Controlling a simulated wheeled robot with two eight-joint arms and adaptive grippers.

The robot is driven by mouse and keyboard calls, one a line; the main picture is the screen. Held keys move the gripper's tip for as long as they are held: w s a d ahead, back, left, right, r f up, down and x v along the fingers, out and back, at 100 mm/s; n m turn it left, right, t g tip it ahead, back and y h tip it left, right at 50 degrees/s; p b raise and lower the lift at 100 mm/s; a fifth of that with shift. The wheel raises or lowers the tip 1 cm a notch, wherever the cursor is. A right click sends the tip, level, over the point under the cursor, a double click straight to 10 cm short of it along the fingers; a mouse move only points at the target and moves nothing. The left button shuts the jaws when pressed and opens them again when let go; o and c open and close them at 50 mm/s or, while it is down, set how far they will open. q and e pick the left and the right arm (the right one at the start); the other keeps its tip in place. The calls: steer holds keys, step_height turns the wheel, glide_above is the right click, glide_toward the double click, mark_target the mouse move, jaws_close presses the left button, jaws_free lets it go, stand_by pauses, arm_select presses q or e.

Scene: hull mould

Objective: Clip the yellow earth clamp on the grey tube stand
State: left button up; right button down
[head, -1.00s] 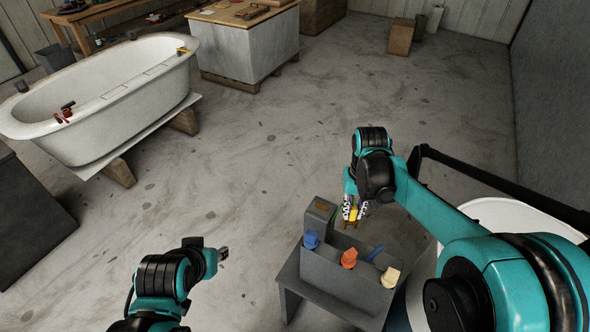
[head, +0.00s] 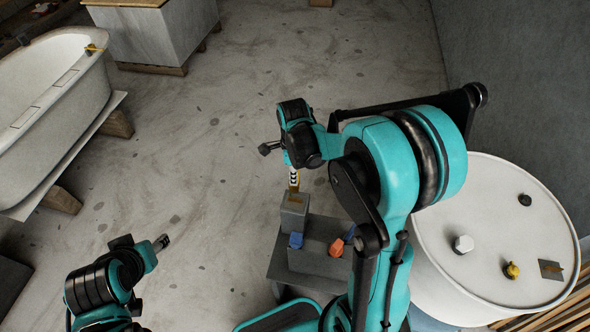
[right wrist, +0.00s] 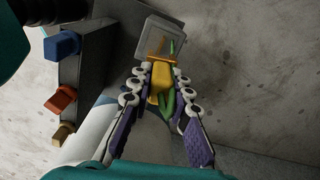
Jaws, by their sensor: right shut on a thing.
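My right gripper (right wrist: 160,95) is shut on the yellow earth clamp (right wrist: 160,84), whose green lead loops between the fingers. The clamp's orange jaw end lies at the near edge of a light grey square-topped post (right wrist: 163,40); I cannot tell whether it grips it. In the head view the right gripper (head: 293,180) points down at the top of this grey post (head: 294,210), which seems to be the grey tube stand. The clamp is mostly hidden there. My left gripper (head: 161,243) is far from it at lower left, small and empty.
Next to the post, a grey rack (head: 318,262) holds blue (head: 296,240) and orange (head: 337,248) pieces. The wrist view also shows a tan one (right wrist: 63,134). A white drum (head: 450,215) stands at right, a white tub (head: 45,130) at left.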

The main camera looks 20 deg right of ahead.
steer(key=shift+d+f+m, duration=0.1)
steer(key=shift+m, duration=0.8)
steer(key=shift+s, duration=0.1)
steer(key=shift+f, duration=0.1)
steer(key=shift+f+b, duration=2.2)
steer(key=shift+f, duration=0.25)
steer(key=shift+f, duration=0.15)
steer(key=shift+f+b, duration=1.75)
steer(key=c, duration=1.3)
jaws_free()
steer(key=shift+c, duration=0.2)
